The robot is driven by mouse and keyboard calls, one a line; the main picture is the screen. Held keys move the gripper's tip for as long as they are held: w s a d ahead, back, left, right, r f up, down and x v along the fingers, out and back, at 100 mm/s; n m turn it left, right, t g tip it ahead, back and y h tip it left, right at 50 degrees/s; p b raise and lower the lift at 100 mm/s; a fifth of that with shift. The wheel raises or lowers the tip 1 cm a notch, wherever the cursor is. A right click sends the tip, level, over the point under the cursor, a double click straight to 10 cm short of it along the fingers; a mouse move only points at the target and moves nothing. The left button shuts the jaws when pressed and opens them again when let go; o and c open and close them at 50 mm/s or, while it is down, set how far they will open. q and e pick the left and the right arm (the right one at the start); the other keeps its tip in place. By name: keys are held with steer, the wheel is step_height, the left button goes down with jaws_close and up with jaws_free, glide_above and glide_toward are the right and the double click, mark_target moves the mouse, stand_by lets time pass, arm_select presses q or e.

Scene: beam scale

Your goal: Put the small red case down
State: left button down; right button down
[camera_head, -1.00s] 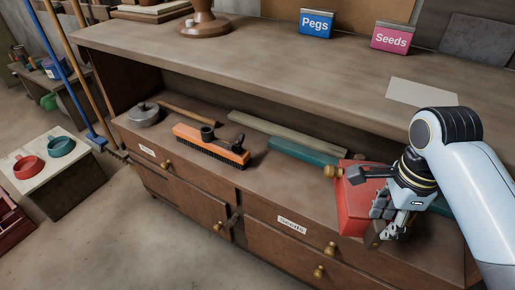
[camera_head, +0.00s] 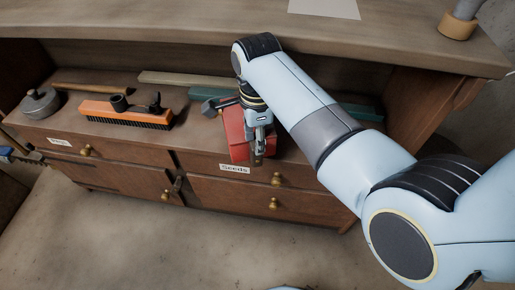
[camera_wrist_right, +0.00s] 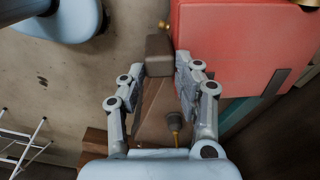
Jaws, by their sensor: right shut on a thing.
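The small red case (camera_head: 236,132) is at the front of the lower shelf, above the drawer label reading "Seeds". I cannot tell whether its underside touches the shelf. My right gripper (camera_head: 258,155) is at its front right side, shut on a brown block that seems to be the case's handle. In the right wrist view, the fingers of my right gripper (camera_wrist_right: 160,75) close around the brown block (camera_wrist_right: 160,52), with the red case (camera_wrist_right: 240,50) beside them on the right. My left gripper is out of view.
A dark-headed hammer (camera_head: 216,105) lies at the case's upper left. An orange brush (camera_head: 125,112) and a lidded grey pot (camera_head: 40,103) stand farther left. A teal piece (camera_head: 212,94) lies behind. The cabinet top (camera_head: 170,22) overhangs.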

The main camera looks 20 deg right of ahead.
step_height(320, 180, down, 3)
steer(key=shift+s+r+b, duration=0.1)
steer(key=shift+r+b, duration=0.05)
steer(key=shift+b, duration=0.15)
steer(key=shift+f, duration=0.45)
steer(key=c, duration=0.9)
jaws_free()
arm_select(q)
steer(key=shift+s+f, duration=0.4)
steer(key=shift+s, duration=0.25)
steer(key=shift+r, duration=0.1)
arm_select(e)
steer(key=shift+r, duration=0.1)
